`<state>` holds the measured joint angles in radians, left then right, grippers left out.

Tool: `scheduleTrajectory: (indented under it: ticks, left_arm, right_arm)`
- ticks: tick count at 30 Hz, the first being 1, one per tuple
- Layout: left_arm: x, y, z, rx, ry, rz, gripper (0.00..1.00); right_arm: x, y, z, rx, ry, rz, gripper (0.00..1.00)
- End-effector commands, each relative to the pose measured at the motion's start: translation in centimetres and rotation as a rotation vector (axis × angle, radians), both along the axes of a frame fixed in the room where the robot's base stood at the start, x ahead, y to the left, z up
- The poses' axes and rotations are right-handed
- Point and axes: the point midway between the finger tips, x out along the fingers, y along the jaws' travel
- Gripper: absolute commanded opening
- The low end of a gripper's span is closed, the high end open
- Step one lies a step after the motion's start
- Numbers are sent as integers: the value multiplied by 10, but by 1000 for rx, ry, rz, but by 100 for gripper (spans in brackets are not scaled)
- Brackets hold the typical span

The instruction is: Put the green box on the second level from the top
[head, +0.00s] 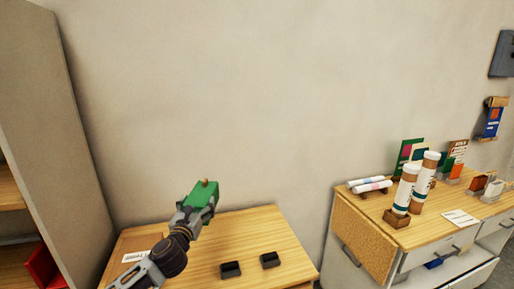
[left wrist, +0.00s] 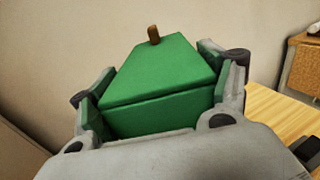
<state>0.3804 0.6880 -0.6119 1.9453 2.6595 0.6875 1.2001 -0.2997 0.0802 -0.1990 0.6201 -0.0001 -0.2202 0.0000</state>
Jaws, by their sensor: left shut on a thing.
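The green box (head: 201,194) is held in my left gripper (head: 193,207), up above the small wooden table. In the left wrist view the green box (left wrist: 160,75) fills the space between the two fingers, with a small brown tab on its far end. My left gripper (left wrist: 160,92) is shut on its sides. A shelf unit (head: 62,130) stands at the left edge of the head view. Its wooden boards are only partly visible, and its upper levels are cut off. My right gripper is in neither view.
A red bin (head: 42,267) sits on a low shelf board. Two dark small holders (head: 230,270) lie on the wooden table (head: 255,230). At the right, a cabinet (head: 375,240) carries white tubes (head: 406,190), rolls and upright cards. Bare wall lies between the shelf and the cabinet.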

Motion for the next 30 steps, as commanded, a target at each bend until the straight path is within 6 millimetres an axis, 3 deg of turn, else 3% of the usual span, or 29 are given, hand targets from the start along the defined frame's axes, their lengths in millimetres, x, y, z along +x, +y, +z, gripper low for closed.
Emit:
scheduleTrajectory:
  ticks: [12, 30]
  left_arm:
    - [-23, -1, 11, -2, 0, 14, 47]
    - [-55, 2, 2, -4, 1, 34, 47]
  right_arm:
    - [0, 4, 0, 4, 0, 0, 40]
    - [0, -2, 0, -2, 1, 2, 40]
